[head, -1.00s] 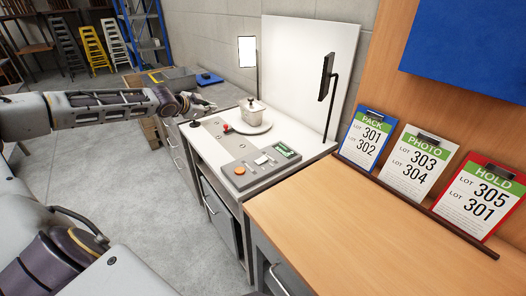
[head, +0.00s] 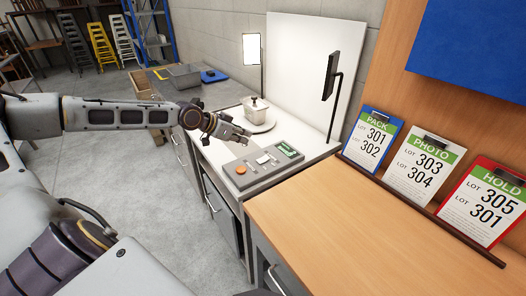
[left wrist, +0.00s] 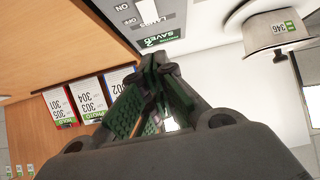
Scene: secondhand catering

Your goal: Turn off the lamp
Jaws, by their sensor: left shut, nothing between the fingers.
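The lit white lamp panel (head: 251,48) stands on a pole behind the counter. A second lamp panel (head: 330,76) shows its dark back on the right. The grey control panel (head: 250,175) has an orange button (head: 240,170), a white switch (head: 263,159) and a green display (head: 287,150). In the left wrist view the white switch (left wrist: 148,10) is cut by the top edge, beside the words LAMPS, ON and OFF. My left gripper (head: 243,134) is shut and empty, above the counter just behind the control panel. Its fingers (left wrist: 160,75) also show in the wrist view. My right gripper is out of view.
A white backdrop (head: 300,60) rises behind. The wooden counter (head: 350,230) at the right is clear in front of the PACK, PHOTO and HOLD signs.

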